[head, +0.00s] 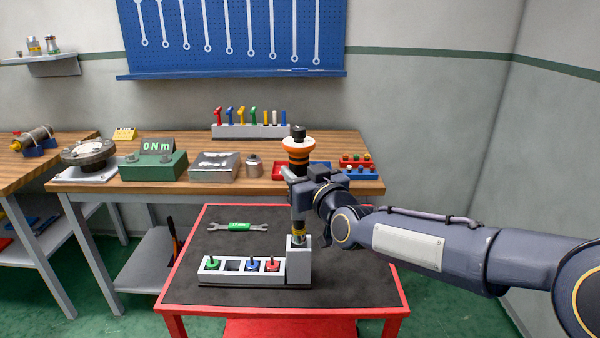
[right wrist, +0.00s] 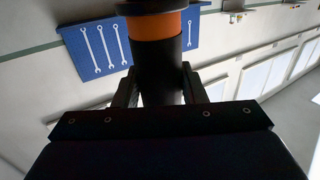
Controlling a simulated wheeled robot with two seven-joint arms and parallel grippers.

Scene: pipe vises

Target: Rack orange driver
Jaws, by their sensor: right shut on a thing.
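The orange driver (head: 298,150) stands upright, with a black top and an orange-and-white collar. My right gripper (head: 297,181) is shut on its dark body, which also shows between the fingers in the right wrist view (right wrist: 158,75). The driver's lower end (head: 299,230) is at the top of the tall grey block (head: 299,262) at the right end of the rack. I cannot tell how far it sits inside. The low rack (head: 215,277) holds green, blue and red pieces, with one dark empty slot between green and blue. My left gripper is not in view.
Behind stands a wooden bench (head: 200,187) with a green 0 Nm box (head: 153,165), a grey box (head: 214,165) and a rack of coloured tools (head: 250,131). The cart's left side is clear.

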